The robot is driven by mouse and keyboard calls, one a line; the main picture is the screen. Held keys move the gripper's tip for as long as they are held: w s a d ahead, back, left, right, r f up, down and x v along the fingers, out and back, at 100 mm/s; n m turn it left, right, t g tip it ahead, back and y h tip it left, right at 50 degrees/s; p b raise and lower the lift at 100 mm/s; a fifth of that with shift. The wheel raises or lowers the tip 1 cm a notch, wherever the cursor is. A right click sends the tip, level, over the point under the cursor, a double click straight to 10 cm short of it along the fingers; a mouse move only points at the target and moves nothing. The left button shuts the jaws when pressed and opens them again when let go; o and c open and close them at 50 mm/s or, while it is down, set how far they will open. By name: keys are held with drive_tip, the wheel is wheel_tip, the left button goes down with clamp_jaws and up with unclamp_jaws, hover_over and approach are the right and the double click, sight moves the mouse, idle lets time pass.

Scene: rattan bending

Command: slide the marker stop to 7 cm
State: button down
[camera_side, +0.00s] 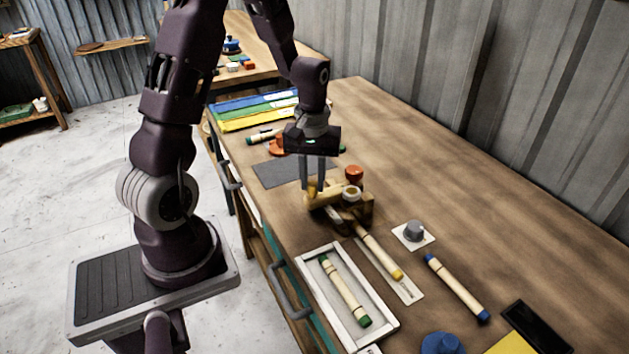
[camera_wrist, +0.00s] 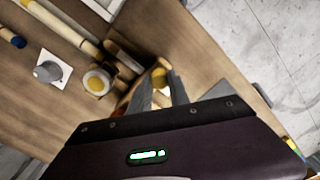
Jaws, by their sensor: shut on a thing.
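My gripper (camera_side: 313,187) points down at the left end of a wooden bending jig (camera_side: 358,207). Its fingers are close on either side of a small yellow-topped piece (camera_side: 318,194), which also shows between the fingertips in the wrist view (camera_wrist: 160,78). I cannot tell for certain that this piece is the marker stop. A yellow-tipped rattan stick (camera_side: 380,250) runs from the jig over a pale strip (camera_side: 410,290). Any centimetre marks are too small to read. The fingers hide part of the piece.
A red knob (camera_side: 354,174) and a round pale-rimmed cap (camera_side: 351,193) stand on the jig. A grey knob (camera_side: 414,231) sits on a white card. A white tray (camera_side: 389,327) holds a green-tipped stick. A blue-tipped stick (camera_side: 457,287) lies to the right.

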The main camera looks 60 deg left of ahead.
drive_tip(key=shift+a, duration=1.1)
drive_tip(key=c, duration=1.2)
unclamp_jaws()
drive_tip(key=shift+c, duration=0.2)
wheel_tip(320, 180, up, 7)
drive_tip(key=shift+r, duration=0.1)
